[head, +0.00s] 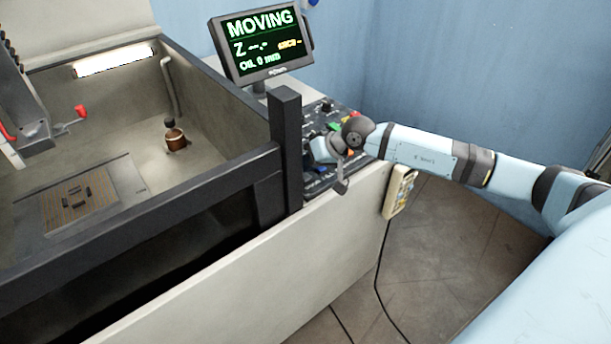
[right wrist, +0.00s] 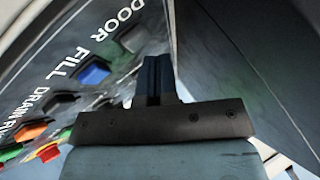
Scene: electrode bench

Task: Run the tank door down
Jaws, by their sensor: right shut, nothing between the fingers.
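The tank (head: 215,170) stands at the left in the head view, with a dark rim and post. A dark gap shows below its front rail, and a pale front panel (head: 275,265) is outside it; I cannot tell how far the door is down. The control panel (head: 335,118) is right of the post. My right gripper is at this panel, its tips hidden in the head view. In the right wrist view its fingers (right wrist: 156,74) are together and empty, beside the grey button (right wrist: 134,38) near the DOOR label. I cannot tell if they touch it. My left gripper is out of view.
The monitor (head: 262,42) reads MOVING, Z without digits and OIL 0 mm. A blue button (right wrist: 94,70) sits by FILL, with orange, red and green buttons farther along. A hand pendant (head: 398,192) hangs on the machine's side.

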